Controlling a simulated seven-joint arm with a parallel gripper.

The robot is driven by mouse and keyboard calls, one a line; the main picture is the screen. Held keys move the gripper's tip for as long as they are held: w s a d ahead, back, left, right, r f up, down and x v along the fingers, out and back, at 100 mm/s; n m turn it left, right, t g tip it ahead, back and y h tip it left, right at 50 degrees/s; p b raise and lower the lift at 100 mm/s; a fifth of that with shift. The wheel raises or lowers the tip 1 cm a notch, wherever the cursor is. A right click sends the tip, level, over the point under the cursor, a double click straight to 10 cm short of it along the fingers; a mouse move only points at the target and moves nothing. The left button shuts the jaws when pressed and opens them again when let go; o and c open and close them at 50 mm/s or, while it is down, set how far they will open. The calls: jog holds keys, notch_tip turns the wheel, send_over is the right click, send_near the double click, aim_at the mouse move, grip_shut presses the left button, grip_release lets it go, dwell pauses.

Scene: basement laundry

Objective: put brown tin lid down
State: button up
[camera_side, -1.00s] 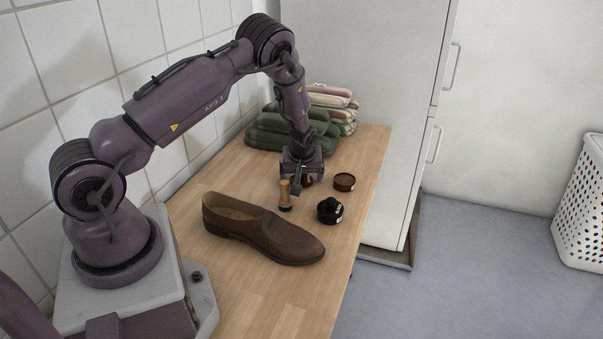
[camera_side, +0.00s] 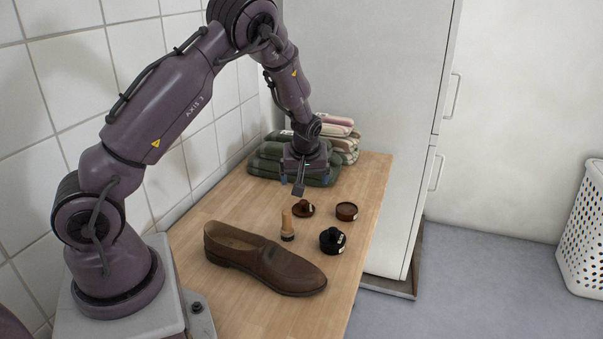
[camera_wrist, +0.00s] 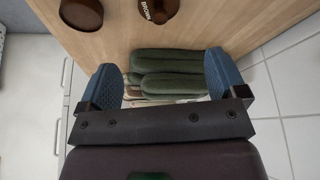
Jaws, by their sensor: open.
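The brown tin lid (camera_side: 304,209) lies on the wooden worktop, a small dark brown disc with a raised middle and a pale label. It also shows at the top edge of the wrist view (camera_wrist: 160,9), partly cut off. The round brown tin (camera_side: 347,211) stands just to its right, apart from it; it also shows in the wrist view (camera_wrist: 82,13). My gripper (camera_side: 292,180) is above the worktop, clear of the lid, in front of the towels. In the wrist view my gripper (camera_wrist: 162,65) has its blue fingers wide apart with nothing between them.
A black tin (camera_side: 332,241) is in front of the brown tin. A brown shoe (camera_side: 265,258) lies nearer. Folded towels (camera_side: 270,164) are stacked behind. The worktop's right edge is close to the tins.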

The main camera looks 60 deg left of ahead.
jog(key=s+d+r+m+t+h, duration=0.1)
jog(key=s+d+r+m+h, duration=0.15)
jog(key=d+r, duration=0.5)
jog(key=s+d+r+m+t+h, duration=0.1)
jog(key=s+d+r+m, duration=0.2)
jog(key=d+r, duration=0.45)
jog(key=s+d+r+m+t, duration=0.1)
jog(key=s+d+r+m, duration=0.2)
jog(key=s, duration=0.4)
jog(key=s+d+r+m, duration=0.4)
jog(key=s+r+m, duration=0.1)
jog(key=s, duration=0.3)
jog(key=shift+d+r+t, duration=0.15)
jog(key=shift+r+t, duration=0.05)
jog(key=shift+t, duration=0.2)
